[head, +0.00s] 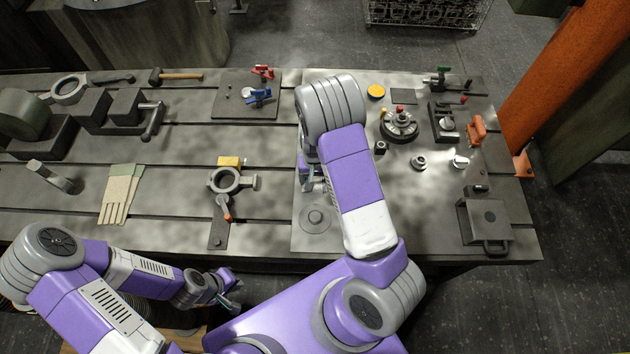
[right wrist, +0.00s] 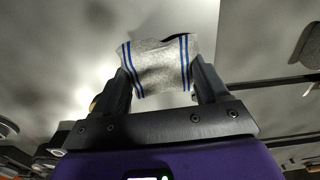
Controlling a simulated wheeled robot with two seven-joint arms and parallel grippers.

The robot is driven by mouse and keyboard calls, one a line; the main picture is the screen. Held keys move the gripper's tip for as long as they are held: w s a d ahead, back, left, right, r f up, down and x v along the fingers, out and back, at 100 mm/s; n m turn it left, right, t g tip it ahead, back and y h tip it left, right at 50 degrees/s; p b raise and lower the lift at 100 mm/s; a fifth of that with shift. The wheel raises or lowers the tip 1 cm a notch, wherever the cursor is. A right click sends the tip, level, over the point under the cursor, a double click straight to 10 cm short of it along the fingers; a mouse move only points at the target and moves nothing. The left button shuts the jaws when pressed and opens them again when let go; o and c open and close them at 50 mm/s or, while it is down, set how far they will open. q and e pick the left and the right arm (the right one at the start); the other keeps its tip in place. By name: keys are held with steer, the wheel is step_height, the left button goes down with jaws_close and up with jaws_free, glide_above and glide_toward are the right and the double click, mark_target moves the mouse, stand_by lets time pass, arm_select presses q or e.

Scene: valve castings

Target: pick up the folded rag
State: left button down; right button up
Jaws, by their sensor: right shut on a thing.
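The folded rag (right wrist: 160,66) is grey cloth with blue stripes near both ends. In the right wrist view it lies between the two dark fingers of my right gripper (right wrist: 161,80), which is shut on it. A grey surface shows behind the rag; I cannot tell whether the rag touches it. In the head view my right arm hides the rag, and only a small part of the right gripper (head: 307,176) shows beside the arm. My left gripper (head: 230,291) is in front of the bench's near edge, away from the rag; its finger opening is too small to tell.
To the right stand a round fixture (head: 398,126) and a dark box (head: 484,222).

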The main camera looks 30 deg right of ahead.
mark_target(315, 180)
step_height(315, 180, up, 10)
steer(key=p, duration=0.2)
steer(key=shift+p, duration=0.4)
